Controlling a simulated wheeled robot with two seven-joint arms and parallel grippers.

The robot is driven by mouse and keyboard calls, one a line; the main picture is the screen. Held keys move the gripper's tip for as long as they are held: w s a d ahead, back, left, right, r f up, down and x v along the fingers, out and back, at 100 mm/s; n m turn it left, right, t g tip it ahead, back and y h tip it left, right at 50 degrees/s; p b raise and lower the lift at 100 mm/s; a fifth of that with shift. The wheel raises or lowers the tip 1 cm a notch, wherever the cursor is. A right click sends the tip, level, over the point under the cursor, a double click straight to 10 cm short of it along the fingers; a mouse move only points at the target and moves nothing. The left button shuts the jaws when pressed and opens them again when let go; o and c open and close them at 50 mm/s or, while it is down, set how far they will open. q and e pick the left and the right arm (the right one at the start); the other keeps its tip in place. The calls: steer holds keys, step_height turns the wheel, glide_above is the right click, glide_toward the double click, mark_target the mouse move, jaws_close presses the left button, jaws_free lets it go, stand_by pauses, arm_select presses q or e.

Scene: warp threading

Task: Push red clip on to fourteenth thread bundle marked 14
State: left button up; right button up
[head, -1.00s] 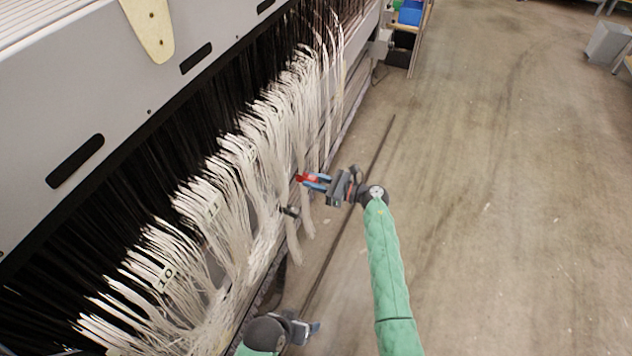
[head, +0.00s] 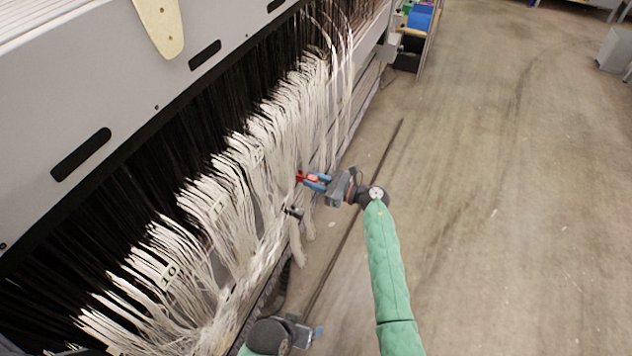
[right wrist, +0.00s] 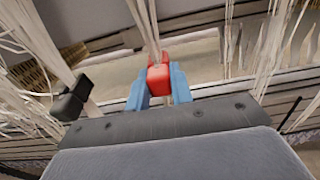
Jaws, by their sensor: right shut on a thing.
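My right gripper (head: 317,181) is shut on the red clip (head: 301,177) and holds it at the hanging white threads. In the right wrist view the red clip (right wrist: 159,78) sits between the blue fingertips. A narrow white thread bundle (right wrist: 147,28) runs down to the clip's top. I cannot tell whether it is inside the clip. No mark 14 is readable on it. My left gripper (head: 312,333) is low at the bottom of the head view, partly hidden by its wrist; its jaw state is unclear.
A black clip (head: 293,212) sits on a neighbouring bundle, left of the red clip in the wrist view (right wrist: 72,98). Nearer bundles carry tags, one reading 10 (head: 169,274). The grey machine (head: 60,90) stands at left. Open floor (head: 500,200) lies at right.

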steer(key=shift+w+a+b, duration=0.1)
steer(key=shift+a+b, duration=0.15)
steer(key=shift+b, duration=0.05)
stand_by(1.1)
steer(key=o, duration=1.3)
steer(key=shift+d, duration=0.1)
steer(key=shift+b+v, duration=0.45)
steer(key=shift+v, duration=4)
